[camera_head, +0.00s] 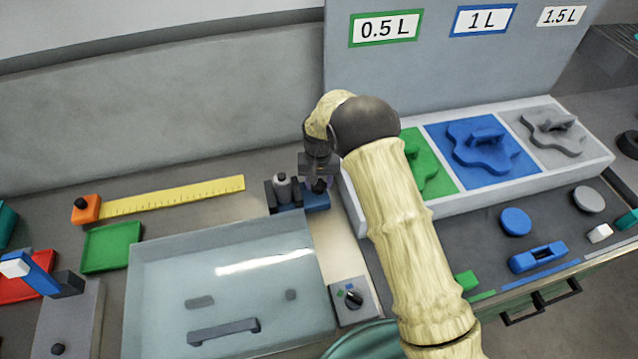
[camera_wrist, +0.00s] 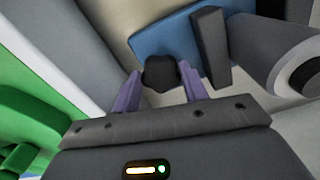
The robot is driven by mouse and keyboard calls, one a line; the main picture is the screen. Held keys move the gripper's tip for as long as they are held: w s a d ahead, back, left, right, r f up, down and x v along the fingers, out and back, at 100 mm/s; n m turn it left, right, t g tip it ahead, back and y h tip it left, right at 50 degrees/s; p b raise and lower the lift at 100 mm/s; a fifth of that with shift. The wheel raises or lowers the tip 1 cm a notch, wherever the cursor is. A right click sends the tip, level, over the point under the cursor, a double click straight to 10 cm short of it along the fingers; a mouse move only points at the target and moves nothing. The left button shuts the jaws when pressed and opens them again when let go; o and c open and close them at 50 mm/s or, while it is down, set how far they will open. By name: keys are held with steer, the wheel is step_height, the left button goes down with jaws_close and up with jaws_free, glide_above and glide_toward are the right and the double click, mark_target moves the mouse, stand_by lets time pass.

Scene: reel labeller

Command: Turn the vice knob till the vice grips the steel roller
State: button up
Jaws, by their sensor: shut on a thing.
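The vice is a small blue base (camera_head: 316,201) with dark jaws behind the clear-covered case in the head view. Its blue body (camera_wrist: 165,40) and one dark jaw (camera_wrist: 210,45) show in the wrist view. The steel roller (camera_head: 282,188) stands at the vice in the head view; in the wrist view the grey roller (camera_wrist: 283,68) lies to the right of the dark jaw. My gripper (camera_wrist: 160,84) has its purple fingers shut on the black vice knob (camera_wrist: 160,72). The far jaw and the roller's contact with the jaws are hidden from me.
A clear-lidded case (camera_head: 230,285) fills the front middle. A white-framed tray with green, blue (camera_head: 480,150) and grey shaped pieces stands to the right. A yellow ruler (camera_head: 175,196) and a green tray (camera_head: 111,246) lie left. A small dial box (camera_head: 351,300) sits in front.

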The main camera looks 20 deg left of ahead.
mark_target(318, 185)
steer(key=shift+a+m+b, duration=0.1)
steer(key=shift+m+b, duration=0.25)
steer(key=shift+m, duration=1.25)
steer(key=shift+r, duration=0.1)
steer(key=o, duration=1)
step_height(318, 185, up, 17)
steer(key=b, duration=0.3)
steer(key=shift+r, duration=0.15)
